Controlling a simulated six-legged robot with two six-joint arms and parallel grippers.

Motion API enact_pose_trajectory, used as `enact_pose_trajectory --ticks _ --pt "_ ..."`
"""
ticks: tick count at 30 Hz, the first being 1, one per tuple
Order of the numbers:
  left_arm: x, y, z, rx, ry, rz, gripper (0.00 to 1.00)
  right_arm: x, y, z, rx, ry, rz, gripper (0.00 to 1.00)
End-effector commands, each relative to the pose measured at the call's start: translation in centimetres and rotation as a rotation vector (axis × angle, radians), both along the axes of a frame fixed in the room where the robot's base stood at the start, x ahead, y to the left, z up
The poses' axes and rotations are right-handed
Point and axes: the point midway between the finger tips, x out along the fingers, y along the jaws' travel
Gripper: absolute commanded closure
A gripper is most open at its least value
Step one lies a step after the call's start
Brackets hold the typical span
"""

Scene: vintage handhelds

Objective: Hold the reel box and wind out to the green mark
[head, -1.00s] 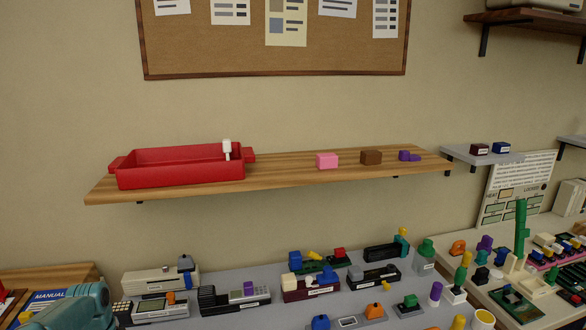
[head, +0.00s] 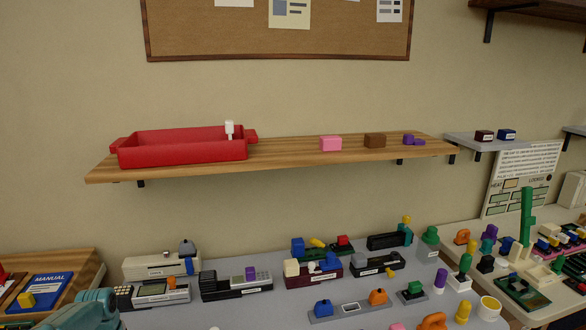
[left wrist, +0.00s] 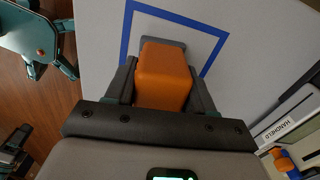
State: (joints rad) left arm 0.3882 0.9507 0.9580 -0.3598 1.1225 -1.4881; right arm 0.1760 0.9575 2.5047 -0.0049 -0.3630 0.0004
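In the left wrist view, my left gripper (left wrist: 163,75) has its two dark fingers against the sides of an orange block (left wrist: 165,72). A small grey part shows just beyond the block's far end. Below lies a grey surface with a blue square outline (left wrist: 183,15) around the block. My left gripper is outside the head view; only part of my teal arm shows at its lower left. My right gripper is in neither view. I cannot pick out a reel box or a green mark for certain.
A wooden shelf (head: 285,155) holds a red open tray (head: 183,149), a pink block (head: 330,144) and a brown block (head: 375,141). Below, the grey table (head: 235,305) is crowded with handhelds and coloured parts. A blue manual (head: 42,290) lies at the left.

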Motion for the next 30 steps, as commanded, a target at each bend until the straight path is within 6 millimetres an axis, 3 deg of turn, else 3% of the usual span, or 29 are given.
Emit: enact_pose_trajectory --ticks 1,2,6,7,30 --pt "0.01 0.01 0.04 0.000 -0.001 0.000 0.61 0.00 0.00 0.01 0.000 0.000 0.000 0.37" --pt "0.01 0.01 0.05 0.000 -0.001 0.000 0.53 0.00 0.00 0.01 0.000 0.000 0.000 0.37" --pt "0.01 0.01 0.05 0.000 -0.001 0.000 0.99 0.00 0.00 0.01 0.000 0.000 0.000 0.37" --pt "0.01 0.01 0.05 0.000 -0.001 0.000 1.00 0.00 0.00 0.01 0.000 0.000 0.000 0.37" --pt "-0.08 -0.02 -0.38 0.000 0.003 -0.001 1.00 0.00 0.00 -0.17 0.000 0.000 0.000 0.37"
